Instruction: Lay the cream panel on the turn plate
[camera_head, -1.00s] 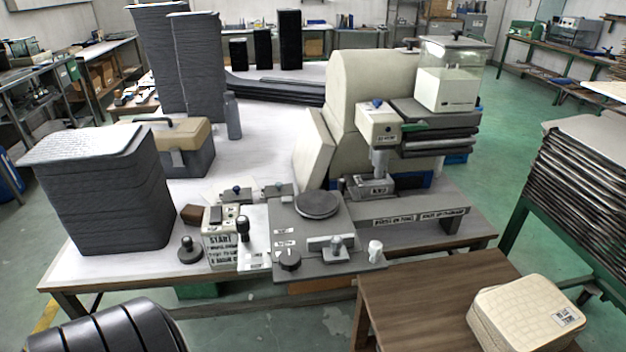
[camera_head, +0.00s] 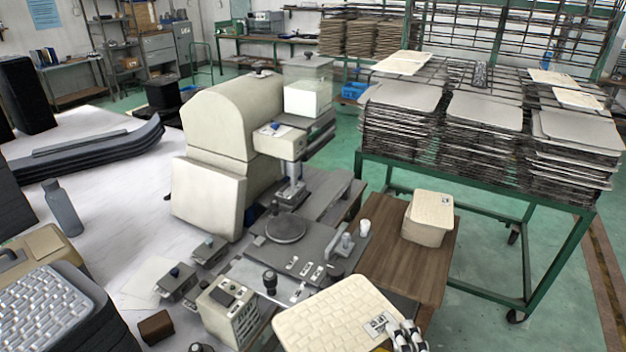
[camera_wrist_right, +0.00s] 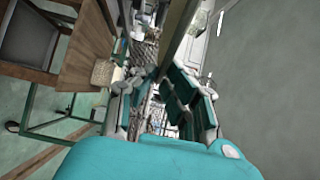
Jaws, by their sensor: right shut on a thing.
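The cream panel (camera_head: 335,312), with a woven pattern and a small label at one corner, is at the bottom of the head view. My right gripper (camera_head: 402,340) is shut on its labelled corner and holds it up in front of the machine's near end. The turn plate (camera_head: 286,228) is a round dark disc on the grey machine deck, beyond the panel and apart from it. The panel hides part of the deck. The right wrist view shows the gripper fingers (camera_wrist_right: 165,85); the panel is hard to make out there. My left gripper is out of view.
A cream machine body (camera_head: 225,125) with an overhanging head stands behind the turn plate. Knobs and a control box (camera_head: 228,308) crowd the near deck. A stack of cream panels (camera_head: 430,215) sits on the brown side table (camera_head: 380,255). A green rack (camera_head: 470,180) stands right.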

